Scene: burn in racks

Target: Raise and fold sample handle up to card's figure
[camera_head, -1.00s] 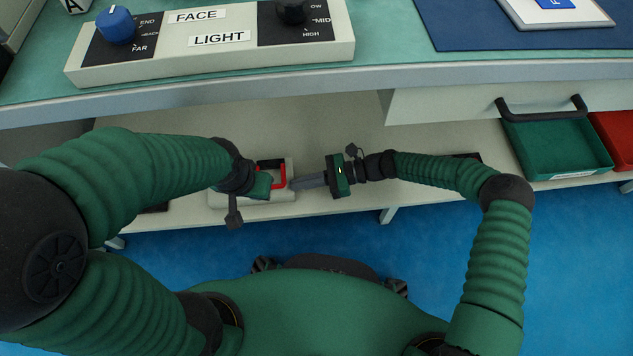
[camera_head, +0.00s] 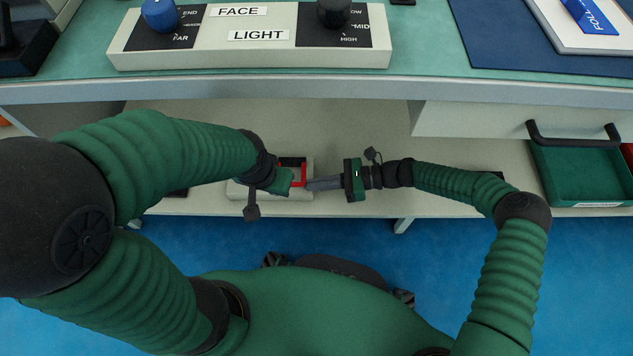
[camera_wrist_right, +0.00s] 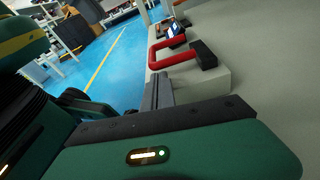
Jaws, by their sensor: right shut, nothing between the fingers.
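A red U-shaped handle (camera_head: 304,174) sits on a pale block (camera_head: 297,194) on the lower shelf. In the right wrist view the red handle (camera_wrist_right: 163,50) stands up from the pale block (camera_wrist_right: 217,80), with a black part at its end. My right gripper (camera_head: 309,185) is shut and empty, its fingertips close to the handle's right side; whether they touch it is unclear. Its fingers also show in the right wrist view (camera_wrist_right: 158,90). My left gripper (camera_head: 285,183) is at the handle's left side; its fingers are mostly hidden. A blue card (camera_head: 597,14) lies partly cut off at upper right.
A bench edge (camera_head: 250,91) runs above the shelf. On the bench is a control box (camera_head: 245,57) marked FACE and LIGHT, with a blue knob (camera_head: 160,14) and a black knob (camera_head: 334,11). A drawer with a black handle (camera_head: 573,138) and a green tray (camera_head: 580,178) are at right.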

